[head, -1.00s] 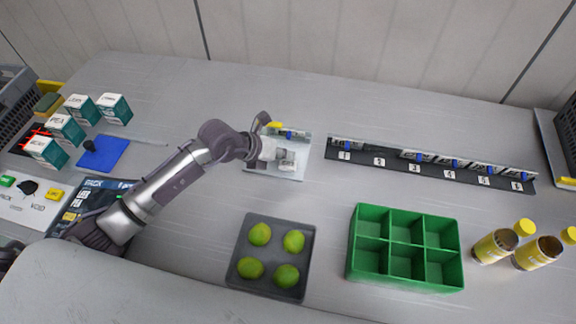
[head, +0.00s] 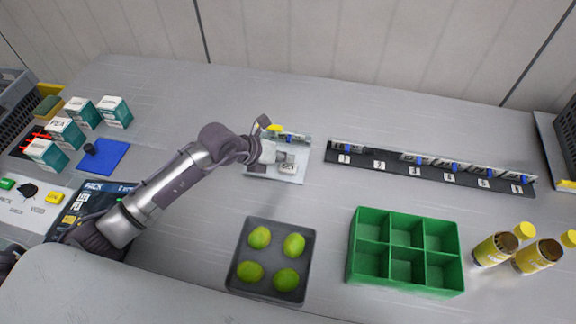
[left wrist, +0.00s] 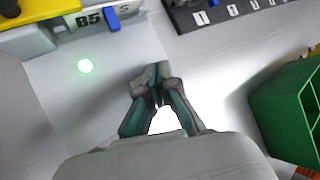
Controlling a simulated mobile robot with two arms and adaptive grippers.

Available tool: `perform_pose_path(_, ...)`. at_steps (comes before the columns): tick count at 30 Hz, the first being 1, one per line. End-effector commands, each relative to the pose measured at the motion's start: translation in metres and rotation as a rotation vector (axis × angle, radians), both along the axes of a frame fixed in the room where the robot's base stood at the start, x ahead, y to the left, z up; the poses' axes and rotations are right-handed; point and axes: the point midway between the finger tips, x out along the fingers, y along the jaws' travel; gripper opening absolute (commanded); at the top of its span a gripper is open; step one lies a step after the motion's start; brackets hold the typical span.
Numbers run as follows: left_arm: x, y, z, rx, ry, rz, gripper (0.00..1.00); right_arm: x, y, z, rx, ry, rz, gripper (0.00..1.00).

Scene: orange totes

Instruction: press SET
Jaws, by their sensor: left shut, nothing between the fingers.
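No label that I can read as SET shows in either view. A pale plate (head: 292,176) lies at the back middle, with a module tagged B5 (left wrist: 92,18) and a blue tab (left wrist: 112,18) along its far edge. My right gripper is not in view.
A dark numbered rail (head: 385,165) with blue-tabbed modules stands right of the plate. A green divided box (head: 352,250) and a grey tray (head: 270,222) of limes are nearer. A panel (head: 20,212) with green, black and yellow buttons and several cartons (head: 65,133) are left.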

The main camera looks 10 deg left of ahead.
Motion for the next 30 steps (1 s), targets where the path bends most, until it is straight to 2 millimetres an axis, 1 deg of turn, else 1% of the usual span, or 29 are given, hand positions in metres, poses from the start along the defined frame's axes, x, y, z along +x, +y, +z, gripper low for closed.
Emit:
perform_pose_path(8, 0.0000, 0.0001, -0.0006, 0.000, 0.000, 0.000, 0.00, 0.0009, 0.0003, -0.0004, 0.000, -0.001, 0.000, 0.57)
perform_pose_path(16, -0.0001, 0.0001, -0.0090, 0.000, 0.001, 0.001, 0.00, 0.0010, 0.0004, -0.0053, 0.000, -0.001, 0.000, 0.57)
perform_pose_path(30, -0.0001, -0.0001, -0.0096, 0.000, 0.000, 0.000, 0.00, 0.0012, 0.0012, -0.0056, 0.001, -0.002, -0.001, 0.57)
